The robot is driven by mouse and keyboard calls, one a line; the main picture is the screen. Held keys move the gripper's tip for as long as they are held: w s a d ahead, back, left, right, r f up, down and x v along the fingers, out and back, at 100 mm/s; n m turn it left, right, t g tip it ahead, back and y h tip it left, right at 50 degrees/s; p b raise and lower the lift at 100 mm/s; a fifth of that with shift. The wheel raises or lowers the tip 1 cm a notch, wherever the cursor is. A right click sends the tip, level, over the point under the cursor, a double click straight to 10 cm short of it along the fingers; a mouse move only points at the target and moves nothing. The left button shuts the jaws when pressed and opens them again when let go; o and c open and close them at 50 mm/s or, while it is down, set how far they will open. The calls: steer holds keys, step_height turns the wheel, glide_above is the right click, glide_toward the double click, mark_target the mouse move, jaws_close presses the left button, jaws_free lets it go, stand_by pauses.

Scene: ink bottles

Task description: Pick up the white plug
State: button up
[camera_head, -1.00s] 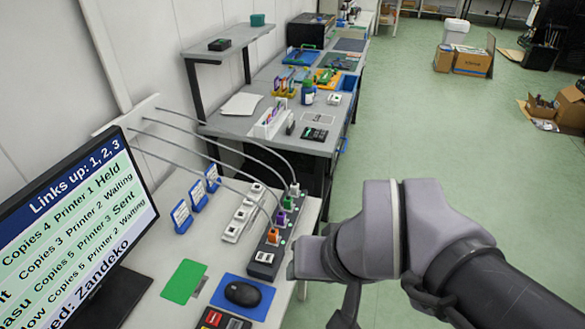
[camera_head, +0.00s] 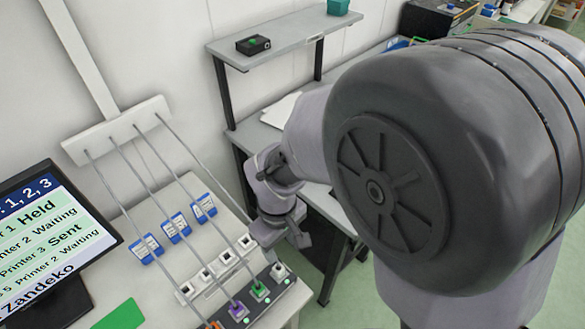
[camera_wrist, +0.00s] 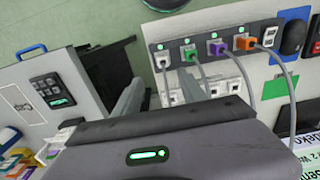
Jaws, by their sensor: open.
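The white plug (camera_head: 278,270) sits at the far right end of the dark power strip (camera_head: 290,292), beside the green plug (camera_head: 259,289) and the purple plug (camera_head: 237,310). In the wrist view the white plug (camera_wrist: 163,62) is at the strip's left end, with a grey cable running from it. My gripper (camera_head: 285,238) is above and behind the white plug in the head view, apart from it. In the wrist view my gripper (camera_wrist: 158,92) shows two grey fingers apart with nothing between them. The lower finger ends are partly hidden by the gripper body.
An orange plug (camera_wrist: 243,43) also sits in the strip. A white socket strip (camera_head: 207,272) lies behind it. Grey cables rise to a white wall bar (camera_head: 115,131). Blue-framed label stands (camera_head: 178,226) and a monitor (camera_head: 50,235) are to the left.

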steer(key=b, duration=0.3)
glide_toward(279, 268)
steer(key=f, duration=0.5)
steer(key=shift+s+d+f, duration=0.1)
steer(key=shift+d+f, duration=0.1)
steer(key=shift+d, duration=0.05)
steer(key=f+b, duration=0.1)
steer(key=f, duration=0.1)
steer(key=f+b, duration=0.2)
steer(key=f, duration=0.1)
steer(key=shift+a+f+b, duration=0.3)
steer(key=shift+a+f, duration=0.05)
steer(key=shift+r, duration=0.2)
jaws_close()
